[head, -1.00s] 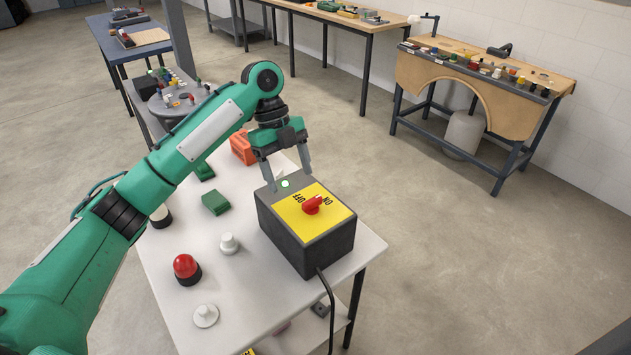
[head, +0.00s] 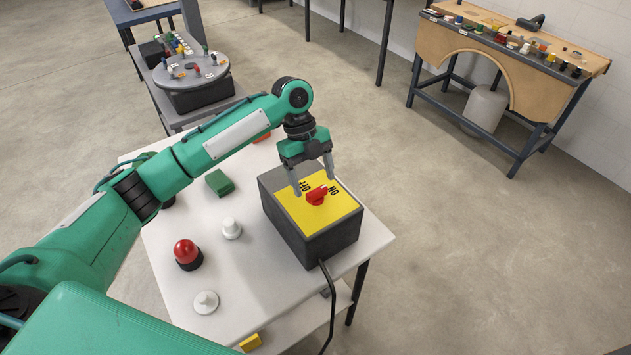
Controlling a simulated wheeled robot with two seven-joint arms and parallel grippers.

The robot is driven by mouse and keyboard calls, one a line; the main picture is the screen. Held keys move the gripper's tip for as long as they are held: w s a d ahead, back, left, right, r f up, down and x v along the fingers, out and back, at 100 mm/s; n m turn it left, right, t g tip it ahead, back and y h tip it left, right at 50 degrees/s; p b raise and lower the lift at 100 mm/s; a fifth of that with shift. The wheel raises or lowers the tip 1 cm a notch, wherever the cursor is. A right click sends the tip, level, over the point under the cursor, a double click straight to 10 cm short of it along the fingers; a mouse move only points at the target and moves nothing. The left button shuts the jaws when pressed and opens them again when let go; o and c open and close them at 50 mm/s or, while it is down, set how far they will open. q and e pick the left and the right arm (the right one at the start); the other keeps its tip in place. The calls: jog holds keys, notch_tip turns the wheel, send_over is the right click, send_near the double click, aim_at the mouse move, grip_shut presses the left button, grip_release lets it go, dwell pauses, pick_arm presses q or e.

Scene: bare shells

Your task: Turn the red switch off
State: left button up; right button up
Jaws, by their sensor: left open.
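The red switch (head: 317,196) is a rotary knob on the yellow plate (head: 340,208) of a dark grey box (head: 318,245). The plate is marked OFF on its left and ON on its right. The knob's narrow end points up and right, towards the ON mark. My left gripper (head: 314,186) is open, pointing down, with its fingers at the knob's far side and to its left. I cannot tell whether they touch it. The green lamp on the box is hidden behind the gripper. My right gripper is not in view.
The box stands on a white table (head: 270,284). A red dome button (head: 186,252), two white knobs (head: 231,228) and a green block (head: 219,183) stand left of it. A black cable (head: 332,300) hangs off the front edge.

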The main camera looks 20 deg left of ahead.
aim_at(317, 195)
pick_arm(q)
jog(key=shift+s+d+f, duration=0.2)
jog(key=shift+f, duration=0.35)
jog(key=shift+s+d+f, duration=0.1)
jog(key=shift+f, duration=0.6)
jog(key=shift+d, duration=0.1)
jog(key=c, duration=1)
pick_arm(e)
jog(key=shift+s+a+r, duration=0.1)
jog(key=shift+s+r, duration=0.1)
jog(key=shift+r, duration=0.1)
pick_arm(q)
jog(key=shift+p, duration=0.3)
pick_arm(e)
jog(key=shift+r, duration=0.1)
